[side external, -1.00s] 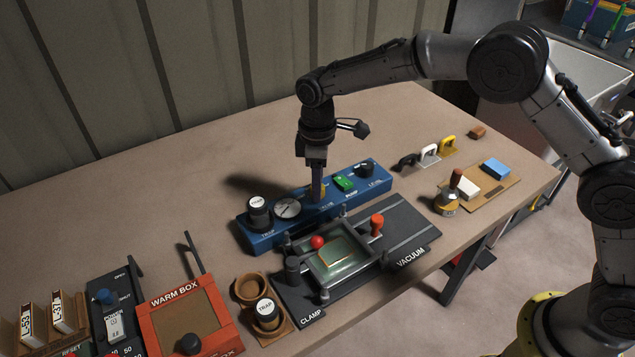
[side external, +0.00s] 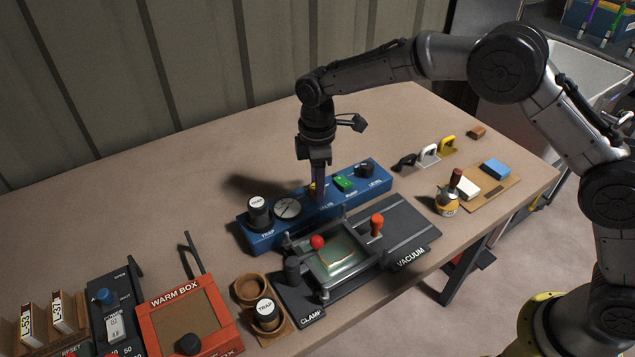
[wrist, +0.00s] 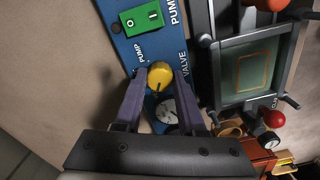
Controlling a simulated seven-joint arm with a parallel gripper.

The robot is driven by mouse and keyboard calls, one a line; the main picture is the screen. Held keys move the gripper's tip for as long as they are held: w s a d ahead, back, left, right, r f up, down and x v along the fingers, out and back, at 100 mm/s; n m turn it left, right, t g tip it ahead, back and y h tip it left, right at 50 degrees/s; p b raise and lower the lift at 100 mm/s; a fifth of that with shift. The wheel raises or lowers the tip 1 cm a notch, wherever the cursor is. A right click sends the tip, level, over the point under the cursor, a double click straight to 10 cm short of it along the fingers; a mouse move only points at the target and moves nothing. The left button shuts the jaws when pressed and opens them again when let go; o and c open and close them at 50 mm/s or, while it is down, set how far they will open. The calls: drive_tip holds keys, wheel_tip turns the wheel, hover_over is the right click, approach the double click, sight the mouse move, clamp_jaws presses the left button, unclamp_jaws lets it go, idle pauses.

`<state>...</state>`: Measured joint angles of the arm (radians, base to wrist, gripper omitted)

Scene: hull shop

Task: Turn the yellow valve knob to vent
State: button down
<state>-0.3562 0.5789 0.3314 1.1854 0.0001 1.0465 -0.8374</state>
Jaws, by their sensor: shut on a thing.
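The yellow valve knob (wrist: 160,75) sits on the blue pump panel (wrist: 126,57) in the wrist view, beside the white VALVE lettering. My gripper (wrist: 162,82) is shut on it, one finger on each side. A short dark mark shows on the knob, but I cannot tell which label it points at. In the side view my gripper (side external: 319,196) points straight down onto the blue panel (side external: 262,238) between the gauge and the green switch. There the knob is mostly hidden, with only a bit of yellow beside the fingers.
The clamp frame (side external: 340,262) with a red ball knob lies close in front. The table behind is clear.

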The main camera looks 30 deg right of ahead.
drive_tip(key=c, duration=0.5)
unclamp_jaws()
wheel_tip(320, 180, up, 14)
